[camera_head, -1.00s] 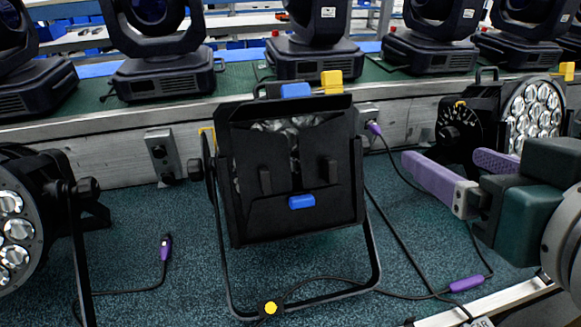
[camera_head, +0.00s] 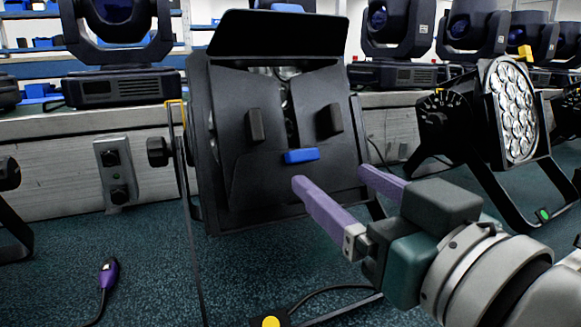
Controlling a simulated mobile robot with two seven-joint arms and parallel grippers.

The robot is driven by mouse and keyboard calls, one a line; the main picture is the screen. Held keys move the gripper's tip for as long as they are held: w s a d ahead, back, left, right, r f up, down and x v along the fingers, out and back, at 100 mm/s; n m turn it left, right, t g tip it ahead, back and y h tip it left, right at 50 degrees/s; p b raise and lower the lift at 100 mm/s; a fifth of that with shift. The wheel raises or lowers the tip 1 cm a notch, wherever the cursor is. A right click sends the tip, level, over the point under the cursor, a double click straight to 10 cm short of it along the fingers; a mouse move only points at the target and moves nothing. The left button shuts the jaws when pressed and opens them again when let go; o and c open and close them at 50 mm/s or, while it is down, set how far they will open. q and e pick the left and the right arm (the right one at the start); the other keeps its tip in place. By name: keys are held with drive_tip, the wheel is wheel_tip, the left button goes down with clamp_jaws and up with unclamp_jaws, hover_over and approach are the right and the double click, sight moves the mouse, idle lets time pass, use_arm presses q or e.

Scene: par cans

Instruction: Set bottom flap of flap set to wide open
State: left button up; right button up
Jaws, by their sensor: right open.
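The flap set is on the black par can in the middle of the view. Its bottom flap (camera_head: 270,185) is a dark panel folded up over the lower front, with a blue tab (camera_head: 301,156) at its upper edge. The top flap (camera_head: 277,36) stands out above the lamp face. The left flap (camera_head: 232,120) and right flap (camera_head: 325,98) lie folded across the front, each with a dark tab. My right gripper (camera_head: 332,178) has its two purple fingers apart and empty, in front of the bottom flap, just below and right of the blue tab. My left gripper is out of view.
Another par can (camera_head: 515,110) with bare lamps stands at the right. A purple-tipped cable (camera_head: 108,272) lies on the teal floor at the lower left. A grey socket box (camera_head: 117,170) is on the metal-faced ledge behind. Moving-head lights (camera_head: 120,60) line the back.

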sight(306, 159)
drive_tip(key=x, duration=0.7)
drive_tip(key=shift+w, duration=0.1)
drive_tip(key=shift+c, duration=0.2)
clamp_jaws()
